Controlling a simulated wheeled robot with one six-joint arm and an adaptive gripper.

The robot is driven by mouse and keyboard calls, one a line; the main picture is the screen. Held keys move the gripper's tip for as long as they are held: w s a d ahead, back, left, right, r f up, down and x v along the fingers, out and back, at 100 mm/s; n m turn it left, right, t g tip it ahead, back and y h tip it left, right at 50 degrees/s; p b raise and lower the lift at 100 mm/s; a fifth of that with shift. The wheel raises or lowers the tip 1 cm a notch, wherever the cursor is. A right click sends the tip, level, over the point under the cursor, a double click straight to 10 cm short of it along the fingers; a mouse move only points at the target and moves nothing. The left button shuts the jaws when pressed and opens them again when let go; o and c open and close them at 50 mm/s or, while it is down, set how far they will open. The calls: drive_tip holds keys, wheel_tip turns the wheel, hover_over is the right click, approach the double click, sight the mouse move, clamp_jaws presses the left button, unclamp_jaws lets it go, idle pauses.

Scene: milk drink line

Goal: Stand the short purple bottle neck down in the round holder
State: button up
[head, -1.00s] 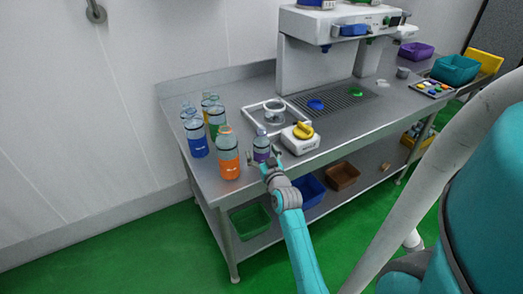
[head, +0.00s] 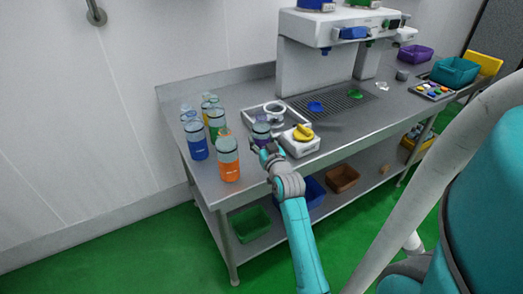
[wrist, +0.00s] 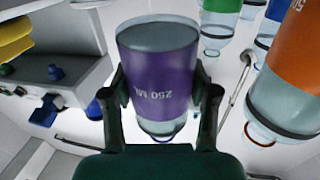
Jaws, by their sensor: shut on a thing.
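The short purple bottle (head: 261,133) has a purple label and a clear upper part. My gripper (head: 264,147) is shut on its sides. In the wrist view the bottle (wrist: 160,78) sits between both fingers (wrist: 163,95). Its label reads upside down there, and its neck points the same way as the necks of the standing bottles, so it is neck up. The round holder (head: 275,107) looks like a pale ring in a shallow tray (head: 252,109), just behind the bottle in the head view. I cannot tell how far the bottle is above the table.
An orange bottle (head: 228,165), a blue bottle (head: 196,146) and a green bottle (head: 216,121) stand to the left. A white device with a yellow knob (head: 302,133) stands close on the right. A dispenser (head: 335,28) stands behind, over a drip grate (head: 340,101).

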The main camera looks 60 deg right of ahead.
wheel_tip(320, 180, up, 16)
hover_over(262, 113)
idle(0.9)
